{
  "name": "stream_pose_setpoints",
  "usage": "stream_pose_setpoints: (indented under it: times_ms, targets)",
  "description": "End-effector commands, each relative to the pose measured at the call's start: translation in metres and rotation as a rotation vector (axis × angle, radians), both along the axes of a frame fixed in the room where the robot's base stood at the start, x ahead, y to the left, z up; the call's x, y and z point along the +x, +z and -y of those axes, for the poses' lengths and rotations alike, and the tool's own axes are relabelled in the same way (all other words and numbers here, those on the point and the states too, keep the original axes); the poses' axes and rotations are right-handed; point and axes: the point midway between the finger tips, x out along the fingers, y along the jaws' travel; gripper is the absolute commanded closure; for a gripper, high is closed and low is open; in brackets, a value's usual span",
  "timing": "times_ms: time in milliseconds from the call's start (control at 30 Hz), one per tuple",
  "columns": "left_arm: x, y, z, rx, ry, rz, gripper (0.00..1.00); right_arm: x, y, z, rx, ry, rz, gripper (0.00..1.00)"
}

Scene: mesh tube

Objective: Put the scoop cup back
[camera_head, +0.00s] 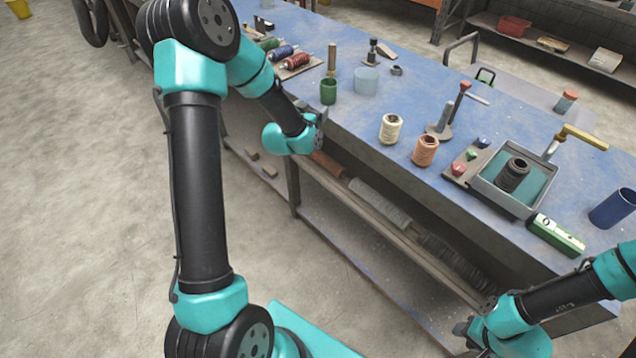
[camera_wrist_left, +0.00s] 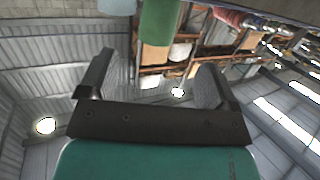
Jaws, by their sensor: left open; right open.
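The scoop cup seems to be the green cup (camera_head: 328,91) with a tall brown handle (camera_head: 332,60); it stands upright on the blue bench near its front edge. A green cylinder (camera_wrist_left: 160,22), probably this cup, shows at the top of the left wrist view, beyond the fingers. My left gripper (camera_head: 320,130) is at the bench's front edge, just nearer than the green cup and apart from it. In the left wrist view my left gripper (camera_wrist_left: 152,80) is open with nothing between its fingers. My right gripper (camera_head: 474,334) is open and empty, low in front of the bench.
A pale blue translucent cup (camera_head: 366,80) stands right of the green cup. Cream (camera_head: 390,128) and orange (camera_head: 425,150) thread spools stand along the front of the bench (camera_head: 360,150). A tray (camera_head: 482,181) and a dark blue cup (camera_head: 613,207) are further right. Spools lie behind left.

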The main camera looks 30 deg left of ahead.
Motion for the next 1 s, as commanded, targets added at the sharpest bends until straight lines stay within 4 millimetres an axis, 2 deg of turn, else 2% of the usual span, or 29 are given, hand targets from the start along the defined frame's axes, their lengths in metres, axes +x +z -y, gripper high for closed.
stream_pose_setpoints:
  times_ms: [67,167,267,333,400,467,500,600,700,800,900,1000]
  targets:
    - [-0.002,-0.008,0.005,-0.011,-0.008,-0.022,0.16,0.0,0.0,0.0,0.0,0.0,0.0,0.57]
    - [-0.008,-0.034,0.02,-0.047,-0.031,-0.096,0.16,0.0,0.0,0.0,0.0,0.0,0.0,0.57]
    - [-0.024,-0.078,0.047,-0.112,-0.07,-0.233,0.16,0.0,0.0,0.0,0.0,0.0,0.0,0.57]
    - [-0.043,-0.116,0.072,-0.17,-0.106,-0.362,0.16,0.0,0.0,0.0,0.0,0.0,0.0,0.57]
    - [-0.07,-0.155,0.099,-0.232,-0.136,-0.51,0.16,0.0,0.0,0.0,0.0,0.0,0.0,0.57]
    - [-0.098,-0.187,0.123,-0.283,-0.162,-0.644,0.16,0.0,0.0,0.0,0.0,0.0,0.0,0.57]
    - [-0.119,-0.206,0.138,-0.316,-0.177,-0.735,0.16,0.0,0.0,0.0,0.0,0.0,0.0,0.57]
    - [-0.176,-0.244,0.171,-0.388,-0.203,-0.961,0.16,0.0,0.0,0.0,0.0,0.0,0.0,0.57]
    - [-0.227,-0.267,0.195,-0.439,-0.216,-1.152,0.16,0.0,0.0,0.0,0.0,0.0,0.0,0.57]
    - [-0.261,-0.277,0.208,-0.467,-0.218,-1.275,0.16,0.0,0.0,0.0,0.0,0.0,0.0,0.57]
    - [-0.275,-0.28,0.213,-0.477,-0.219,-1.327,0.16,0.0,0.0,0.0,0.0,0.0,0.0,0.57]
    - [-0.277,-0.28,0.213,-0.478,-0.218,-1.332,0.16,0.0,0.0,0.0,0.0,0.0,0.0,0.57]
